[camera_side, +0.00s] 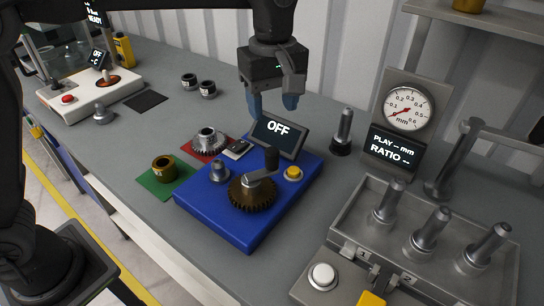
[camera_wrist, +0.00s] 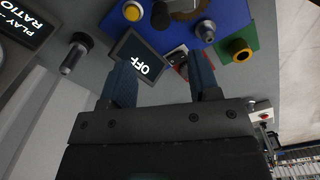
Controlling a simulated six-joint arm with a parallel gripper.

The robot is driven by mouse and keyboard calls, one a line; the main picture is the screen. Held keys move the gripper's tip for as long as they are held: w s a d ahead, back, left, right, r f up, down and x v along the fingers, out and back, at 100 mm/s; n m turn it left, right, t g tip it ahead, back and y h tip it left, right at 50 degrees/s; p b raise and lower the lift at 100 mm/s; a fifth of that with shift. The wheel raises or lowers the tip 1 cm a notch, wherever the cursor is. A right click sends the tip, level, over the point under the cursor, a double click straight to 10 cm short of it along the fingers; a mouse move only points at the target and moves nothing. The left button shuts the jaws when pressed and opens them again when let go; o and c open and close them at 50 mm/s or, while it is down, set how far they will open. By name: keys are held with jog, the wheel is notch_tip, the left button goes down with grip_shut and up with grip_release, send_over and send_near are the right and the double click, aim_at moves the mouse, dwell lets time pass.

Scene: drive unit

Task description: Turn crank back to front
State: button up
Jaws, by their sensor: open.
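The crank (camera_side: 262,177) is a grey arm with a dark upright knob, mounted over a brown toothed gear (camera_side: 252,195) on the blue drive unit (camera_side: 213,196). The knob stands at the crank's back right end in the side view. In the wrist view the dark crank knob (camera_wrist: 161,16) shows at the top edge, with the rest cut off. My gripper (camera_side: 271,108) hangs behind and above the unit's small OFF display (camera_side: 278,136). Its blue fingers (camera_wrist: 165,85) are apart, with nothing between them, and do not touch the crank.
A yellow button (camera_side: 293,173) and a grey post (camera_side: 219,172) flank the crank. A dial gauge (camera_side: 406,108) and a tray with several pins (camera_side: 345,217) stand at right. A steel gear (camera_side: 208,141) and a brass bushing (camera_side: 163,169) sit at left.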

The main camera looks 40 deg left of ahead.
aim_at(273, 151)
notch_tip(273, 151, down, 13)
dwell(0.4)
jog(key=shift+c, duration=0.5)
jog(key=c, duration=0.8)
